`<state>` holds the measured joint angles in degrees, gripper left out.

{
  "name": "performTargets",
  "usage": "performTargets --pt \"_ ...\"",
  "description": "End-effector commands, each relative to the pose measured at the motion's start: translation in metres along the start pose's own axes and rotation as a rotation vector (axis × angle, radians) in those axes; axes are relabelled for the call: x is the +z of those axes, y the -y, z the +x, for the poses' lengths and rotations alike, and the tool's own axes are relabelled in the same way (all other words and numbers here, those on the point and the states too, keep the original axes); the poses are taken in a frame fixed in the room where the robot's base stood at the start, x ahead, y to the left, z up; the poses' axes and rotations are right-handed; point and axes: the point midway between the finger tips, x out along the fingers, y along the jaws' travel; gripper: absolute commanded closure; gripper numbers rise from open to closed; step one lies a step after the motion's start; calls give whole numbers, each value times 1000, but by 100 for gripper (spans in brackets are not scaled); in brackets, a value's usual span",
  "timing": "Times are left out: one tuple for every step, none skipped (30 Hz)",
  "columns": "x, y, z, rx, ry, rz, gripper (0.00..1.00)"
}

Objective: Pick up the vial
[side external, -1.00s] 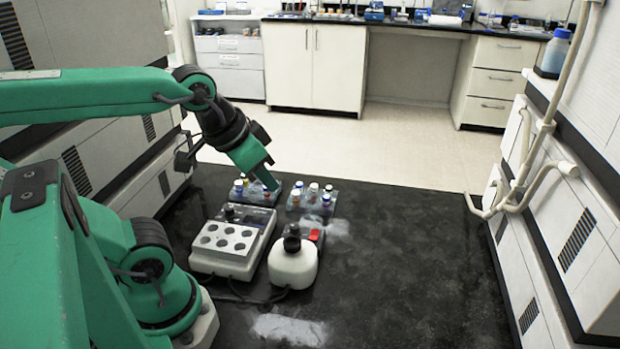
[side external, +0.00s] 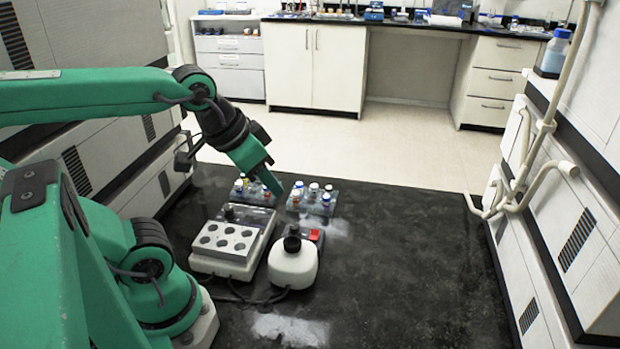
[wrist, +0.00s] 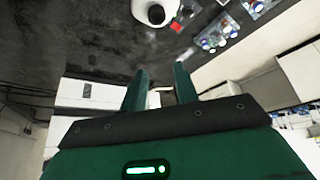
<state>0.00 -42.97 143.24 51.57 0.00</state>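Several small capped vials stand in two clear racks at the back of the dark bench in the side view. The left rack (side external: 258,201) is partly hidden behind my gripper, and its vials (side external: 239,184) have mixed cap colours. The right rack (side external: 328,208) holds vials (side external: 313,190) with white, blue and orange parts. My gripper (side external: 278,191) points down in front of the left rack. In the wrist view my gripper (wrist: 161,70) has its two green fingers apart with no vial between them. Vials (wrist: 216,38) show in the wrist view above and right of the fingers.
A grey block with round wells (side external: 227,241) sits on a device in front of the left rack. A white rounded device with a black top (side external: 292,265) stands beside it. The bench to the right (side external: 420,260) is clear.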

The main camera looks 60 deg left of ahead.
Motion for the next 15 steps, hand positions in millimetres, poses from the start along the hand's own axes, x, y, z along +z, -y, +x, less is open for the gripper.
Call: performTargets --pt "0 0 0 0 0 0 70" --pt "-1 0 0 0 1 1 70" --pt "-2 0 0 -1 2 2 70" --pt "-3 1 0 -2 4 4 70" --pt "-4 1 0 -2 6 5 70" --pt "-6 2 1 -3 10 8 70" --pt "-8 2 1 -5 14 11 70" --pt "-10 3 2 -6 18 14 70" --pt "-14 4 2 -8 25 21 70" --pt "-17 5 3 -9 31 27 70" --pt "-20 6 4 -10 38 32 70" --pt "-26 8 5 -12 46 41 70" --pt "-30 9 6 -14 55 48 70" --pt "-34 11 7 -16 62 54 70" --pt "-40 13 9 -18 74 65 70"
